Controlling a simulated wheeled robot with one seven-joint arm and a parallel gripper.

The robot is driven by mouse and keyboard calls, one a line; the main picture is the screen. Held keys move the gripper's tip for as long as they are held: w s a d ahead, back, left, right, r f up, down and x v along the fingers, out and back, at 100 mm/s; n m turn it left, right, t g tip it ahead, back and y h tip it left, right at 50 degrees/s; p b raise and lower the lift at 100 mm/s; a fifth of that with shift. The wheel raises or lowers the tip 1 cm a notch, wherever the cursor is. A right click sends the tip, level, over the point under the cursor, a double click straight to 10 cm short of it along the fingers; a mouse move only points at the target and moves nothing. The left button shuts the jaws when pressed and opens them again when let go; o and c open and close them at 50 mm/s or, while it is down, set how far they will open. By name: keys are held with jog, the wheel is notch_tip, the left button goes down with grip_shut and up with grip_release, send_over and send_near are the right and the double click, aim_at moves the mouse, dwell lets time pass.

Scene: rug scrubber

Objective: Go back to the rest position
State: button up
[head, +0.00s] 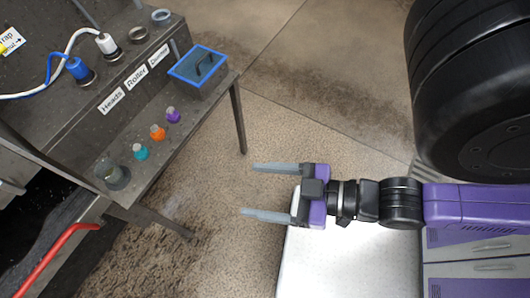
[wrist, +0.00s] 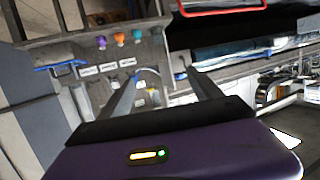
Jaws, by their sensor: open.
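My gripper (head: 258,191) shows in the head view with its two grey fingers wide apart and nothing between them. It points left, over open floor to the right of the grey bench (head: 185,119). My purple and black arm reaches in from the right. In the wrist view my gripper (wrist: 165,88) also shows spread and empty, with the bench and its labels beyond the fingers.
The bench holds a blue-rimmed box (head: 198,66), purple (head: 173,115), orange (head: 157,132) and teal (head: 140,151) capped items, and a blue connector (head: 78,68) with hose. A red bar (head: 58,255) lies at lower left. The floor (head: 310,105) between bench and arm is clear.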

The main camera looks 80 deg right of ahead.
jog(key=shift+s+d+r, duration=0.1)
jog(key=shift+s+r, duration=0.3)
jog(key=shift+r, duration=0.1)
notch_tip(320, 180, up, 6)
jog(key=p, duration=0.6)
